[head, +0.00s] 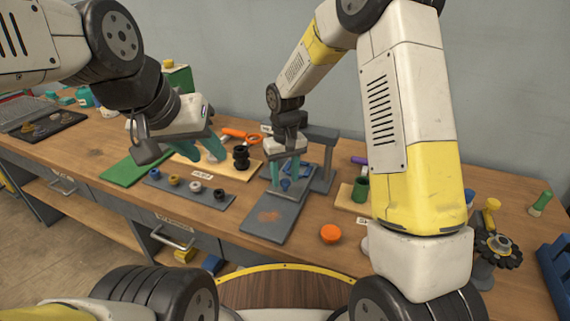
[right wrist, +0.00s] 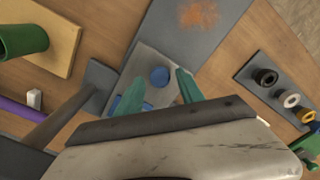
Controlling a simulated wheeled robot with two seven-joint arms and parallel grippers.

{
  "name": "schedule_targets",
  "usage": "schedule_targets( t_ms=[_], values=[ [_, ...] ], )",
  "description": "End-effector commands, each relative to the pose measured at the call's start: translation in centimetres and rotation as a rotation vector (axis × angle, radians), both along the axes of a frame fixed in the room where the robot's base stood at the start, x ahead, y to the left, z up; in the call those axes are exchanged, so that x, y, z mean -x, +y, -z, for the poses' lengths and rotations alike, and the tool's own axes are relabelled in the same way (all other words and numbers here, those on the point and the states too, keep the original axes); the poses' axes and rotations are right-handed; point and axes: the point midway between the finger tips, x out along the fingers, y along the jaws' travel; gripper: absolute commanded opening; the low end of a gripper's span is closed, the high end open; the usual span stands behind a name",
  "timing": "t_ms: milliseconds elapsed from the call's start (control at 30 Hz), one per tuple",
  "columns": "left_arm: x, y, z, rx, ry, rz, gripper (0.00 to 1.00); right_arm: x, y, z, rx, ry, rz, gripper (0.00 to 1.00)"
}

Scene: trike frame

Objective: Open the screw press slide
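The screw press stands on the bench with a dark grey base plate (head: 268,222) carrying a rust-coloured patch, and a grey upright frame (head: 323,165) behind. A lighter grey slide plate with a round blue knob (right wrist: 160,77) lies on it; more blue shows behind the fingers in the right wrist view. My right gripper (head: 284,175) points down over this plate, its teal fingers apart on either side of the knob in the right wrist view (right wrist: 157,90). I cannot tell whether they touch it. My left gripper (head: 199,149) is open and empty above the bench, left of the press.
A grey strip (head: 228,199) with several rings lies left of the press, beside a green mat (head: 125,170). An orange disc (head: 330,233) and a green cup (head: 360,189) are to the right. A blue bin (head: 556,268) stands at the far right.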

Motion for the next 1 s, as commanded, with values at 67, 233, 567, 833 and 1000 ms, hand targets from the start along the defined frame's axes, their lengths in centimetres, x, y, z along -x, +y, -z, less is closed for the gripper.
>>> schedule_targets(
  t_ms=[67,233,567,833,1000],
  values=[
    [0.00,0.00,0.00,0.000,0.000,0.000,0.36,-0.01,0.01,-0.02,0.000,0.000,0.000,0.26],
    [0.00,0.00,0.00,0.000,0.000,0.000,0.36,-0.01,0.00,-0.03,0.000,0.000,0.000,0.00],
    [0.00,0.00,0.00,0.000,0.000,0.000,0.36,-0.03,0.00,-0.06,0.000,-0.001,0.000,0.00],
    [0.00,0.00,0.00,0.000,0.000,0.000,0.36,-0.03,0.00,-0.07,0.000,-0.001,0.000,0.00],
    [0.00,0.00,0.00,0.000,0.000,0.000,0.36,-0.04,0.00,-0.08,0.000,-0.001,0.000,0.00]
  ],
)
